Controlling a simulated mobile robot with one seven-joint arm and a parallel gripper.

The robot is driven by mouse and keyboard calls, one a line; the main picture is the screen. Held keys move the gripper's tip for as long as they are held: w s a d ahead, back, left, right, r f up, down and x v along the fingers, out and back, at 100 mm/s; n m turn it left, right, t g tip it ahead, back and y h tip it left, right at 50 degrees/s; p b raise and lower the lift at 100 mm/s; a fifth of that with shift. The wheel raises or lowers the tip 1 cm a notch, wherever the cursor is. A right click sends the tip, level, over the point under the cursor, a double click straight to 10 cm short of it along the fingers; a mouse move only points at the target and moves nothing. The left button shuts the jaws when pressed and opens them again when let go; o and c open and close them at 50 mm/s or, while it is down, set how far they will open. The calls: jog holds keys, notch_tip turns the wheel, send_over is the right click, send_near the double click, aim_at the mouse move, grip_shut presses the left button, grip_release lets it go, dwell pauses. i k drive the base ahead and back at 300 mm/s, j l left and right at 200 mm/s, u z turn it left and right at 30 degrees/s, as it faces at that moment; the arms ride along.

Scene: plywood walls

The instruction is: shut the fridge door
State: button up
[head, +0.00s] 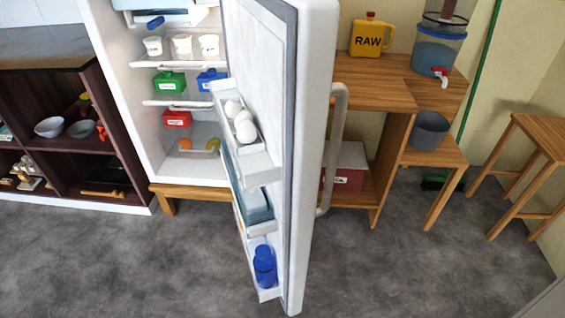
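The fridge (120,60) is white and stands on a low wooden base at the left of the head view. Its door (313,120) stands wide open, swung out toward me, with its edge near the picture's middle. A long grey handle (338,150) runs down the door's outer side, on the right. The door's inner shelves hold white eggs (240,122) and a blue bottle (264,266). Cups, a green box, a blue box and a red box sit on the shelves inside. My gripper is not in view.
A wooden table (380,88) with a yellow RAW jug (371,36) and a water dispenser (437,60) stands right of the door. A wooden stool (545,135) is at the far right. A dark shelf unit (60,90) is left. The grey floor (400,270) in front is clear.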

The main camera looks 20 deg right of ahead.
aim_at(280, 55)
jog(key=l+u, duration=0.2)
jog(key=l, duration=0.3)
jog(key=k+l+u, duration=0.15)
jog(key=l, duration=0.35)
jog(key=l+u, duration=0.1)
jog(key=l, duration=0.45)
jog(key=k+l+u, duration=0.1)
jog(key=l, duration=0.4)
jog(key=k, duration=0.25)
jog(key=k+j+z, duration=0.25)
jog(key=k+j, duration=0.25)
jog(key=k, duration=0.15)
jog(key=i+l, duration=0.8)
jog(key=l, duration=0.15)
